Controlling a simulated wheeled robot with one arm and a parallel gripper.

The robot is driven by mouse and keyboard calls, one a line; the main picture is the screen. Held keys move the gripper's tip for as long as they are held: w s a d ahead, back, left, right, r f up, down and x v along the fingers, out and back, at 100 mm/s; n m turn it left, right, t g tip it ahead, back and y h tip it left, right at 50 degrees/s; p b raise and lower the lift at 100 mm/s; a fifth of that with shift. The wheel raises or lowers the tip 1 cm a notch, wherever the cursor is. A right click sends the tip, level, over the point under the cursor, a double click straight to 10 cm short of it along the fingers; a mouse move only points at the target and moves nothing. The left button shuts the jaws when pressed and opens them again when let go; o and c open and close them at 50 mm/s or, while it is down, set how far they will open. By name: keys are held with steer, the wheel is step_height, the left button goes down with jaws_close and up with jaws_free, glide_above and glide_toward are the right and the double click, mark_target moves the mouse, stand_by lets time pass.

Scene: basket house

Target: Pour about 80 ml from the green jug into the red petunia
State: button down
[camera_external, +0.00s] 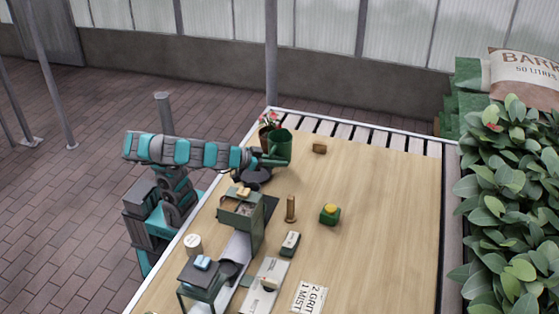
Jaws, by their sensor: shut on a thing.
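The green jug (281,149) is at the far left end of the bench. My gripper (266,162) is at its near left side and shut on it. The jug looks roughly upright, with its open top showing; I cannot tell if it is slightly tilted or clear of the bench. The red petunia (270,119) is just behind and left of the jug, its red flowers and leaves showing and its pot partly hidden. I cannot see what is inside the jug or any liquid leaving it.
A dark round thing (257,177) lies below my gripper. A green hopper-like device (241,212), a brass cylinder (291,208) and a green block with a yellow top (330,214) stand nearer. A small brown block (319,148) lies right of the jug. The bench's right side is clear.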

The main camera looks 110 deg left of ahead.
steer(key=shift+d+r+n+g+y+b, duration=0.25)
steer(key=shift+n+g+y+b, duration=0.3)
steer(key=shift+b, duration=0.25)
steer(key=shift+n+g+y, duration=0.45)
steer(key=shift+n+g, duration=0.1)
steer(key=shift+n, duration=0.2)
steer(key=shift+w+d+r+b, duration=0.1)
steer(key=shift+d+r+b, duration=0.5)
steer(key=shift+d+b, duration=0.3)
steer(key=shift+w+d+r+b, duration=0.1)
steer(key=shift+d+r+b, duration=0.6)
steer(key=shift+b, duration=0.3)
steer(key=r+n+g+p, duration=0.1)
steer(key=p, duration=0.1)
steer(key=w+r+n+g+y+p, duration=0.1)
steer(key=r+p, duration=0.1)
steer(key=a+r+n+g+p, duration=0.1)
steer(key=p, duration=0.1)
steer(key=shift+w+a+r+y, duration=0.1)
steer(key=shift+w+r+y, duration=0.15)
steer(key=shift+w+y, duration=0.15)
steer(key=shift+f, duration=0.1)
